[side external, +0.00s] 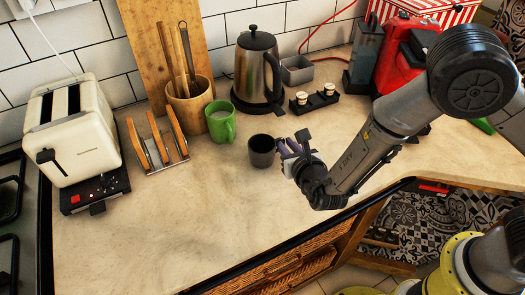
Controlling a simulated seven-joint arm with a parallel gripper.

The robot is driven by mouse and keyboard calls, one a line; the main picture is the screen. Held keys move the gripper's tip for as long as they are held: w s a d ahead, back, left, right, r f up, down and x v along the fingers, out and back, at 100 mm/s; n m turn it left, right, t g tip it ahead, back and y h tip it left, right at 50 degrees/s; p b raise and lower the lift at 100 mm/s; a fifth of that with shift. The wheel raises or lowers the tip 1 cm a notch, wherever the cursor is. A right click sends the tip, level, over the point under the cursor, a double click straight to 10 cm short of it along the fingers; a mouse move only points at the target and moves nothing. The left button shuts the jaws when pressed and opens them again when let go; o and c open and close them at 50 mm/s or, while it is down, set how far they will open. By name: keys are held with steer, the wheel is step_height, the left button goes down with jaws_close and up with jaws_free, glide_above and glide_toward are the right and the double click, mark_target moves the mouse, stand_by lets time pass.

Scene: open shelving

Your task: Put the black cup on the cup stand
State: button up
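The black cup (261,151) stands upright on the counter, in front of the kettle and to the right of the green mug. My gripper (286,147) is just to the right of the cup, low over the counter, with its fingers toward the cup. I cannot tell whether the fingers touch the cup or how far apart they are. No cup stand is clear to me. A low black holder (316,104) with two small light-topped items stands behind the gripper, and a wooden slatted rack (157,147) stands at the left. Either might be the stand.
A green mug (221,121), a utensil pot (190,103) and a kettle (259,68) stand behind the cup. A cream toaster (75,130) is at the left. A red machine (402,55) is at the back right. The counter's front left is clear.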

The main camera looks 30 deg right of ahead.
steer(key=shift+x, duration=1.15)
jaws_close()
stand_by(0.5)
